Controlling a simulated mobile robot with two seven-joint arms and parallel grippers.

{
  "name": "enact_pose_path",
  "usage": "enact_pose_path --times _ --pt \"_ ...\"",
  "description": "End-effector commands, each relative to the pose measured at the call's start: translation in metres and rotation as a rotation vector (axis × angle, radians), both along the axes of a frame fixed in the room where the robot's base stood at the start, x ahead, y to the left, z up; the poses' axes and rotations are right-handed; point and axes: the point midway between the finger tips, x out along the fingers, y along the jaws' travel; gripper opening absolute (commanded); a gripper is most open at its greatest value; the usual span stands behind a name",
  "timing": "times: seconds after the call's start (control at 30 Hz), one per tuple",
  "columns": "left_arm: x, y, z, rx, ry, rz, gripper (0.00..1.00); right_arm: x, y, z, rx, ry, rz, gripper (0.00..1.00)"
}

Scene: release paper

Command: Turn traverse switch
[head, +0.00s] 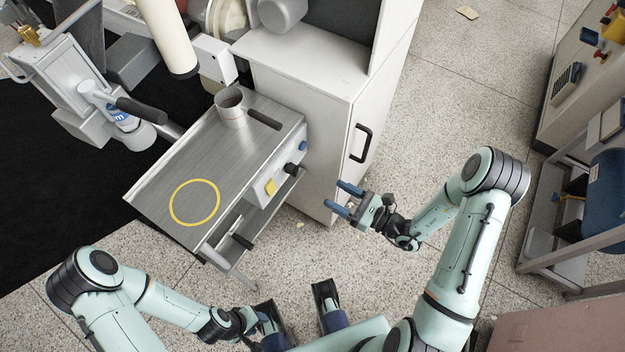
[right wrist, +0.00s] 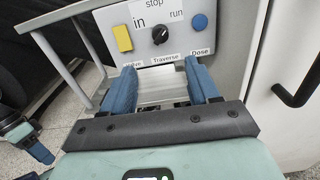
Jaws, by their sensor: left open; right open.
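The traverse switch is a black rotary knob (right wrist: 160,36) above the "Traverse" label, with "stop", "in" and "run" marked around it. In the head view the knob (head: 291,169) stands on the front panel of the metal-topped table. My right gripper (head: 341,198) is open and empty, right of the panel and apart from it. In the right wrist view its blue fingers (right wrist: 161,88) point at the panel, with the knob beyond and between them. My left gripper (head: 264,322) is open and low at the bottom of the head view; its fingertips are hard to make out.
A yellow valve switch (right wrist: 122,38) and a blue dose button (right wrist: 200,22) flank the knob. A metal cup (head: 231,108) stands on the table, which bears a yellow ring (head: 195,203). A white cabinet (head: 330,125) with a black handle stands right of the panel. Floor is free in front.

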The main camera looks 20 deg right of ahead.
Motion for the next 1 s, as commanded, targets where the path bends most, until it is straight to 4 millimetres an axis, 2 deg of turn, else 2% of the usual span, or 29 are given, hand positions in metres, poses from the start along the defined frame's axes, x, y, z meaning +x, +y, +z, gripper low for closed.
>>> enact_pose_path --times 0.17,0.5,0.7,1.0 --pt "0.000 -0.001 0.001 -0.001 -0.002 -0.001 0.43 0.014 0.012 0.002 -0.002 -0.004 0.003 0.60" --pt "0.001 -0.001 -0.001 -0.001 -0.004 -0.001 0.43 0.070 0.055 0.001 0.000 -0.004 0.003 0.60" --pt "0.002 -0.001 -0.002 -0.001 -0.007 0.000 0.43 0.094 0.074 0.001 0.000 -0.003 0.001 0.60" --pt "0.002 -0.001 -0.003 0.000 -0.008 0.001 0.43 0.105 0.082 0.001 0.000 -0.001 -0.001 0.60"
